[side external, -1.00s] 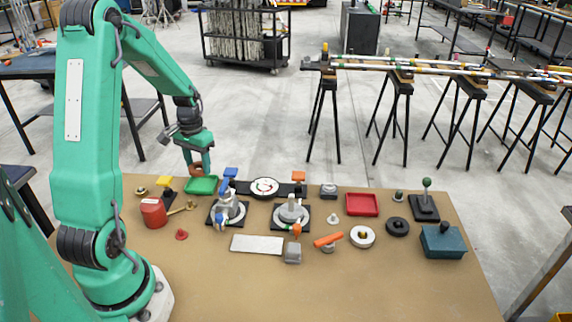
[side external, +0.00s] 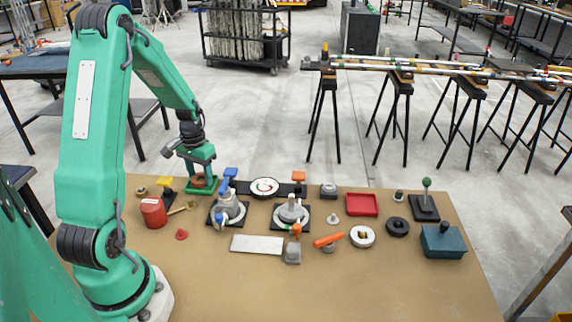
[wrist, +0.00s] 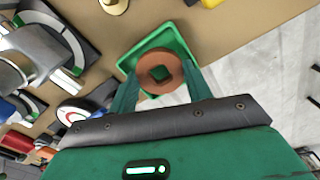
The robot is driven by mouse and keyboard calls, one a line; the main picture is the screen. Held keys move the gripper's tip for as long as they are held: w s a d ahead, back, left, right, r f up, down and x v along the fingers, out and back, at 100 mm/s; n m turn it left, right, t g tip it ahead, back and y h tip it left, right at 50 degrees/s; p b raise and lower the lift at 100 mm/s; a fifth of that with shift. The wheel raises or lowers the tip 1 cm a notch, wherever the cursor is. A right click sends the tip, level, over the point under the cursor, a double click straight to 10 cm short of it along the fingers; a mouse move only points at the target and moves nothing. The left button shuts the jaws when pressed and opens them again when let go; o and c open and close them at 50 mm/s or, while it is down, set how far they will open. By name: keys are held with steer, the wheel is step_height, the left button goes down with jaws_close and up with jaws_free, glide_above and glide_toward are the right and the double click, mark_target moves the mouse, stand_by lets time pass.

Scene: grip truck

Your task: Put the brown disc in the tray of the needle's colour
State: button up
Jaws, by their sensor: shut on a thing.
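The brown disc (wrist: 160,58) is a ring with a central hole, held between the two fingers of my gripper (side external: 197,180). My gripper is shut on it. In the wrist view the disc lies over the green tray (wrist: 178,42), whose walls show around it. In the side view the disc is low at the tray; I cannot tell whether it touches the tray floor. The red tray (side external: 362,204) is empty, farther right. The round white dial (side external: 264,187) shows red marking on its face; its needle is too small to read surely. The dial also shows in the wrist view (wrist: 72,113).
Two grey valve-like fixtures (side external: 229,211) (side external: 291,213) stand right of the green tray. A red can (side external: 153,212) and yellow-topped part (side external: 165,185) stand to its left. A teal box (side external: 442,241) is at the right.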

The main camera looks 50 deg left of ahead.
steer(key=shift+f, duration=0.2)
steer(key=o, duration=0.9)
steer(key=shift+r, duration=0.1)
steer(key=shift+o, duration=0.2)
step_height(320, 180, up, 13)
stand_by(0.4)
